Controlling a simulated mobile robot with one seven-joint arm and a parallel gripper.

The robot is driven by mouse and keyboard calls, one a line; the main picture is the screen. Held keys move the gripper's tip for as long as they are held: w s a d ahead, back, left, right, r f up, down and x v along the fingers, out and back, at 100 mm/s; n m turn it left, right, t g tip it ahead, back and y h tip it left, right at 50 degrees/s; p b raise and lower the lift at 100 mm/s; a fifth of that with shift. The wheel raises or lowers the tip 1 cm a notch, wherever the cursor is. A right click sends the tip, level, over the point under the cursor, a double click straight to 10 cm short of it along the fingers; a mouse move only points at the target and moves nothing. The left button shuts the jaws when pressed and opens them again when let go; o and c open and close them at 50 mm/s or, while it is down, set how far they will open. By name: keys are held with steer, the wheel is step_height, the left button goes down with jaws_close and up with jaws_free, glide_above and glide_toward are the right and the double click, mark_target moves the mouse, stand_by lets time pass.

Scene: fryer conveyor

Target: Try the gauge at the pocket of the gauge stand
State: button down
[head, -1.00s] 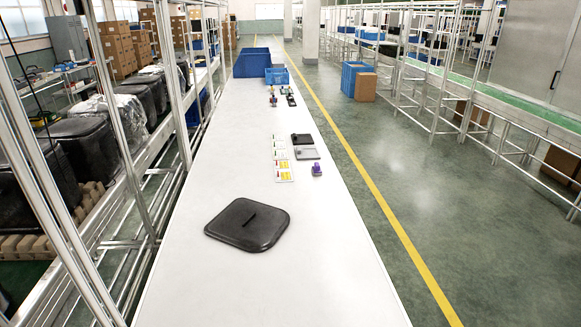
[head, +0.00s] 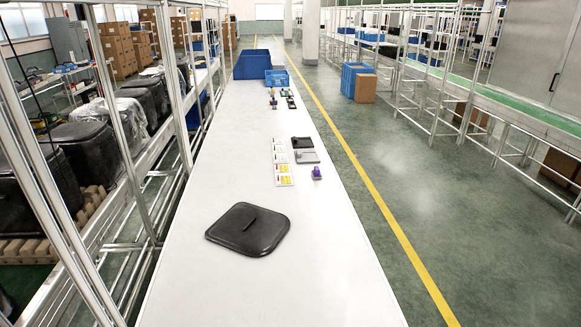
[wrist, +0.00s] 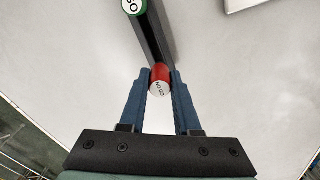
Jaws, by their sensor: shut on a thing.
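In the wrist view my gripper (wrist: 160,72) is shut on a dark bar-shaped gauge (wrist: 152,35). The gauge has a red end cap marked NO GO (wrist: 160,80) close to the fingers. Its green end cap marked GO (wrist: 133,6) lies at the top of the picture, partly cut off. The gauge is over a pale surface. I cannot make out the gauge stand or its pocket for certain in either view. A small purple block (head: 317,173) stands on the long white table in the head view. My gripper does not show in the head view.
The long white table (head: 215,285) carries a black lid-like plate (head: 247,230), a card strip with coloured labels (head: 283,174), and a black and a grey flat piece (head: 307,157). Blue bins (head: 252,66) stand at the far end. The near table is mostly clear.

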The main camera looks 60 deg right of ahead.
steer(key=shift+r+p, duration=0.3)
steer(key=shift+r, duration=0.05)
step_height(320, 180, up, 3)
steer(key=p, duration=0.3)
stand_by(0.3)
steer(key=shift+a, duration=0.1)
